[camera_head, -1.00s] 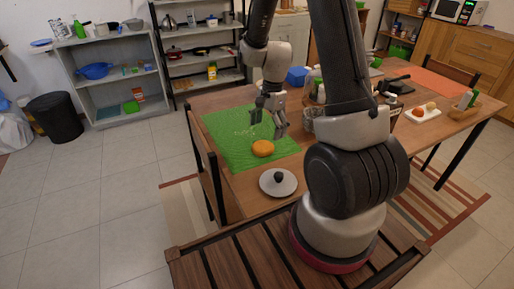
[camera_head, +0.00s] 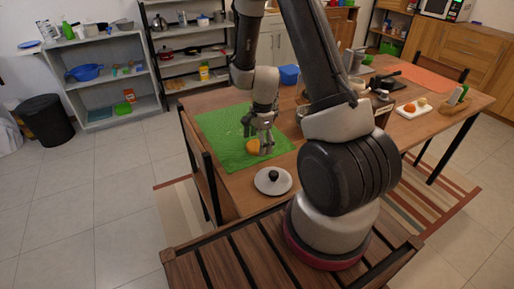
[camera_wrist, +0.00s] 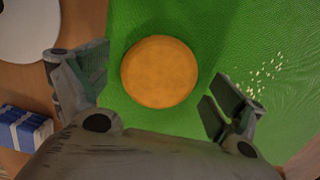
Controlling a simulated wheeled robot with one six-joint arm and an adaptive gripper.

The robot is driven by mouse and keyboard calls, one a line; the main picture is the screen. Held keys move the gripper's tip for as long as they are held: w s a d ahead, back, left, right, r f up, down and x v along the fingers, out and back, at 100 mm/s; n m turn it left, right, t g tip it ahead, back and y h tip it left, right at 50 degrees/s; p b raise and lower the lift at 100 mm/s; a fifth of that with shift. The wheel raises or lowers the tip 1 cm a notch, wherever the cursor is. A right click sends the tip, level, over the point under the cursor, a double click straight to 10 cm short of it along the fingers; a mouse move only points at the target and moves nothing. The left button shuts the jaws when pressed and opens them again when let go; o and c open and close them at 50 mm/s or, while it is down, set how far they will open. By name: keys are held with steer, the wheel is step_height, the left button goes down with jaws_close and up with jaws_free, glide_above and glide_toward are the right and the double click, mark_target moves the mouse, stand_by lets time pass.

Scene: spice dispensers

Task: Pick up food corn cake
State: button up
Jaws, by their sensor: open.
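The corn cake (camera_head: 253,146) is a round orange disc lying on a green mat (camera_head: 215,140) on the wooden table. In the wrist view the cake (camera_wrist: 159,71) shows whole, just ahead of and between the two spread fingers. My gripper (camera_head: 260,140) points down over the cake and partly hides it in the head view. In the wrist view my gripper (camera_wrist: 157,85) is open, with nothing between its fingertips. I cannot tell whether a finger touches the cake.
A grey lid with a black knob (camera_head: 273,181) lies near the table's front edge. Small pale crumbs (camera_wrist: 262,77) are scattered on the mat. A blue-and-white box (camera_wrist: 24,128) shows at the left of the wrist view. A white board with food (camera_head: 413,107) stands farther right.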

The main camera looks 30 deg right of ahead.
steer(key=c, duration=1.1)
steer(key=shift+r, duration=0.1)
